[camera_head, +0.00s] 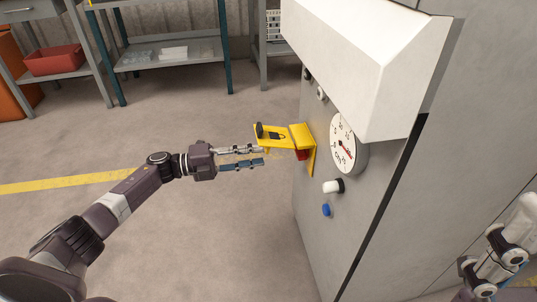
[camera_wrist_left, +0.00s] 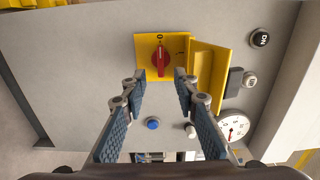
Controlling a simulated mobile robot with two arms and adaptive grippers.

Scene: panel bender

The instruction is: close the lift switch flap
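The lift switch is a yellow plate (camera_wrist_left: 145,48) with a red rotary handle (camera_wrist_left: 160,60) on the grey machine panel. Its yellow flap (camera_head: 275,136) stands open, sticking out from the panel above the red handle (camera_head: 301,154). In the left wrist view the flap (camera_wrist_left: 208,70) is on the right side of the plate, leaving the handle uncovered. My left gripper (camera_head: 241,158) is open and empty, just below and left of the flap's outer end in the head view. In the wrist view its fingers (camera_wrist_left: 160,92) are spread in front of the switch. Contact with the flap cannot be judged.
A round gauge (camera_head: 344,142), a white-and-black knob (camera_head: 333,186) and a blue button (camera_head: 326,210) sit on the panel near the switch. A white sloped housing (camera_head: 365,65) juts out above. Parts of my right arm show at lower right. The floor on the left is clear.

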